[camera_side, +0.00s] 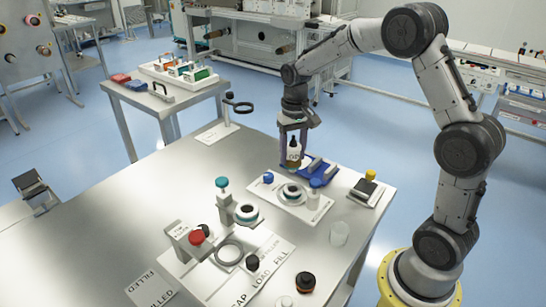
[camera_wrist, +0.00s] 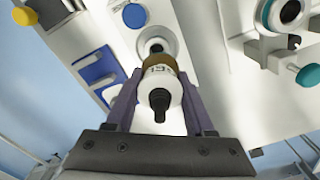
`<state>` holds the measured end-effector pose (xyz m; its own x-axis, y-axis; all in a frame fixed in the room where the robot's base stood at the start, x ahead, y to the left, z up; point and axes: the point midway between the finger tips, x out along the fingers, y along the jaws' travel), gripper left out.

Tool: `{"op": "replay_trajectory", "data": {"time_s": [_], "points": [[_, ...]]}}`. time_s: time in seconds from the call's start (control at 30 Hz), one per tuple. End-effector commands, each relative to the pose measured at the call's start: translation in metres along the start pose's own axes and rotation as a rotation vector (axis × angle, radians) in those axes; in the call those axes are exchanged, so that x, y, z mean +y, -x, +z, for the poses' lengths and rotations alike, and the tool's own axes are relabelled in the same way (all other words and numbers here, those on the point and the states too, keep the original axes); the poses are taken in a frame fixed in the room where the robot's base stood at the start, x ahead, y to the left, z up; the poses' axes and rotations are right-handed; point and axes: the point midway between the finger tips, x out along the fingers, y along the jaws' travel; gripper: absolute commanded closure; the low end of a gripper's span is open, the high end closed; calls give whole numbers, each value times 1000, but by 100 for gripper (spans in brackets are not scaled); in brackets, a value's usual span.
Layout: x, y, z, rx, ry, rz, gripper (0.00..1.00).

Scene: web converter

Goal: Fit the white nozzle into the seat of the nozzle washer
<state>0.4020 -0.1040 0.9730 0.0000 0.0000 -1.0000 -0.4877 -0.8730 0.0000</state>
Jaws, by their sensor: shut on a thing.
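My gripper (camera_side: 293,150) is shut on a small bottle-like piece (camera_side: 294,153) with a white body, dark lettering and a brown part. In the wrist view my gripper (camera_wrist: 160,100) has this piece (camera_wrist: 160,88) between its purple fingers, with a black tip towards the camera. I cannot make out a separate white nozzle. The piece hangs roughly upright, apart from the white plate below. That plate, apparently the nozzle washer (camera_side: 309,212), bears a round ringed seat (camera_side: 293,190), which also shows just beyond the held piece in the wrist view (camera_wrist: 155,43).
A blue knob (camera_side: 268,177) and a blue holder (camera_side: 318,168) stand close around the seat. A second fixture with a teal knob (camera_side: 222,182) is to the left. A translucent cup (camera_side: 339,233) stands at right. The table's left part is bare.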

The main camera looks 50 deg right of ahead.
Motion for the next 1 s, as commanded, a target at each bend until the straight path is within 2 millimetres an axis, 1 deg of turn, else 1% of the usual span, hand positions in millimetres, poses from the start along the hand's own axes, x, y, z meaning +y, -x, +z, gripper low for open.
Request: {"op": "replay_trajectory", "data": {"time_s": [0.03, 0.1, 0.4, 0.53, 0.67, 1.0], "points": [[4, 1, -1, 1, -11, 0, 100], [6, 1, -2, 1, -16, 0, 100], [6, 1, -1, 1, -15, 0, 100], [6, -3, -1, 0, -14, 0, 100], [6, -12, -1, -1, -14, 0, 100], [6, -41, -1, -2, -14, 0, 100]]}}
